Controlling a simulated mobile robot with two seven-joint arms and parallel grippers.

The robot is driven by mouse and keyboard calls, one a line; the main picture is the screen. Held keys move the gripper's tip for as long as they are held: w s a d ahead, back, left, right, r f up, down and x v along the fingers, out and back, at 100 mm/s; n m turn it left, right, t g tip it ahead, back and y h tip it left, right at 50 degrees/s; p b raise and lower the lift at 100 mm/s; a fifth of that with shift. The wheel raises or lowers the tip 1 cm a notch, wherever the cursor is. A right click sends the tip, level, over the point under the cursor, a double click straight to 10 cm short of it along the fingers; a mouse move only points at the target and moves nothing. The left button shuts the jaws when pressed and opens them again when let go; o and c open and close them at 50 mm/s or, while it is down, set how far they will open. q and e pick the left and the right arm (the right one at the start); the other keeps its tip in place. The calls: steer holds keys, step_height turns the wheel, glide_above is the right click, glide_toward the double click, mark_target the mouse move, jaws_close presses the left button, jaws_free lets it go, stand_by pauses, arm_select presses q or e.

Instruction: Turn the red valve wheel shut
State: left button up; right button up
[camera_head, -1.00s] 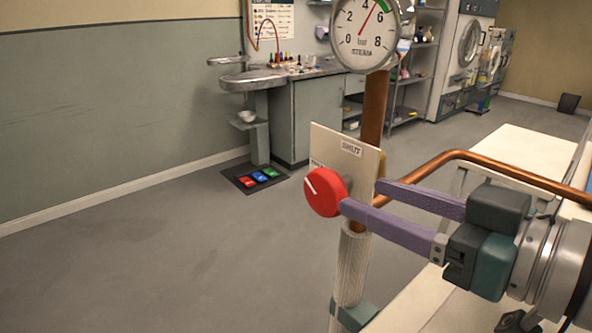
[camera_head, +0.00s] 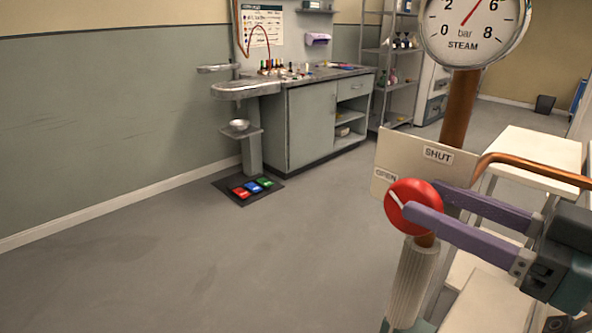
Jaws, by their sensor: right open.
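The red valve wheel (camera_head: 400,221) is a round knob in front of an upright cream plate (camera_head: 398,155). The plate has a SHUT label (camera_head: 438,154) at the top and an OPEN label (camera_head: 386,175) at the left. The wheel's white mark points up and left, towards OPEN. My right gripper (camera_head: 424,200) comes in from the right with two purple fingers spread apart. One finger overlaps the wheel's front right part; the other reaches its upper right edge. I cannot tell whether they touch it. My left gripper is not in view.
A steam gauge (camera_head: 470,30) sits on a copper pipe (camera_head: 459,110) above the plate. A bent copper pipe (camera_head: 530,167) runs right, above my right gripper. A ribbed pale post (camera_head: 412,280) stands below the wheel. The floor (camera_head: 240,275) to the left is open.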

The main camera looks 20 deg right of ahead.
mark_target(388, 192)
steer(key=shift+b+x, duration=0.3)
steer(key=shift+x, duration=2.85)
jaws_close()
